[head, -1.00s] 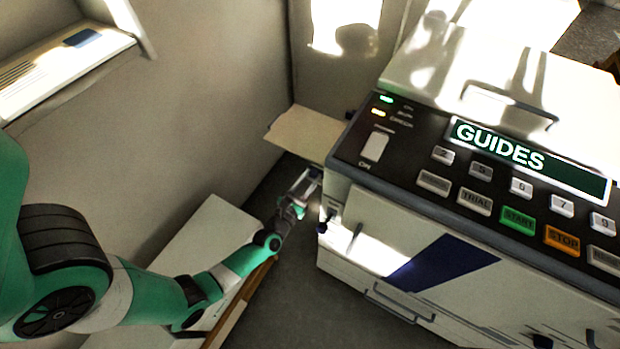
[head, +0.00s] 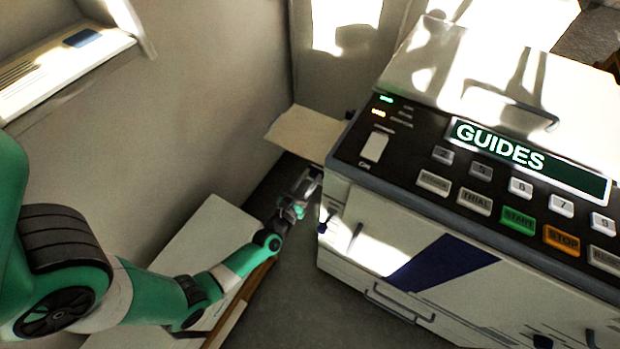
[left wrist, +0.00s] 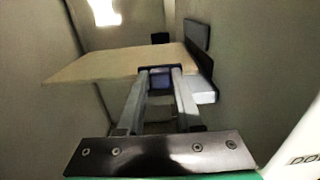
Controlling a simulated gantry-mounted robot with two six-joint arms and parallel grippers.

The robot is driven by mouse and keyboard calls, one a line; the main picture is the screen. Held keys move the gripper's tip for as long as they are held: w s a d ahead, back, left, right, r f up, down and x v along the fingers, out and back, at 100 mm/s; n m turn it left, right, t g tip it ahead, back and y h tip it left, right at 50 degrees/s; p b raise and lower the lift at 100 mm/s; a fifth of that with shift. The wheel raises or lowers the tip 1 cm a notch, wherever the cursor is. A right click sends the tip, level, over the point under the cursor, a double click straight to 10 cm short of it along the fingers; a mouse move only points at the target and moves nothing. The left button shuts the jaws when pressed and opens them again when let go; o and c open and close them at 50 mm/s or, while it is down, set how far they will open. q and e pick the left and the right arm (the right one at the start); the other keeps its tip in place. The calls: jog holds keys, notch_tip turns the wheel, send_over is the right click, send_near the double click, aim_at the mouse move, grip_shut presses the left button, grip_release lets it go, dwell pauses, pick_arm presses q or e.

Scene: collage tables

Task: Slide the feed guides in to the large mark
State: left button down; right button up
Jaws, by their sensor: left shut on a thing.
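The machine's beige feed tray (head: 305,133) sticks out from its left side, under the GUIDES display (head: 500,146). It also shows in the left wrist view (left wrist: 100,65). There, dark upright plates that look like feed guides stand at the tray's machine end, one at the right (left wrist: 197,36) and a smaller one farther back (left wrist: 160,38). My left gripper (head: 312,178) is at the tray's near side, close to the machine. In the left wrist view its fingers are shut on a small dark blue block (left wrist: 159,80) at the tray's near edge. The large mark cannot be made out.
The machine (head: 365,235) fills the right side, with buttons on its sloping top. A white cabinet (head: 205,235) stands below my left arm. A wall is close on the left. Dark floor (head: 290,290) lies open between cabinet and machine.

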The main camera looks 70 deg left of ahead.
aim_at(312, 176)
pick_arm(q)
jog(key=shift+f+b+x, duration=0.25)
jog(key=shift+b+x, duration=0.7)
jog(key=shift+x, duration=0.2)
jog(key=shift+w+a+r, duration=0.2)
jog(key=shift+w, duration=0.1)
jog(key=c, duration=0.6)
grip_release()
jog(key=shift+o, duration=0.2)
jog(key=p+v, duration=0.2)
jog(key=v, duration=0.9)
jog(key=shift+s+d+p, duration=0.25)
jog(key=shift+s+p, duration=0.05)
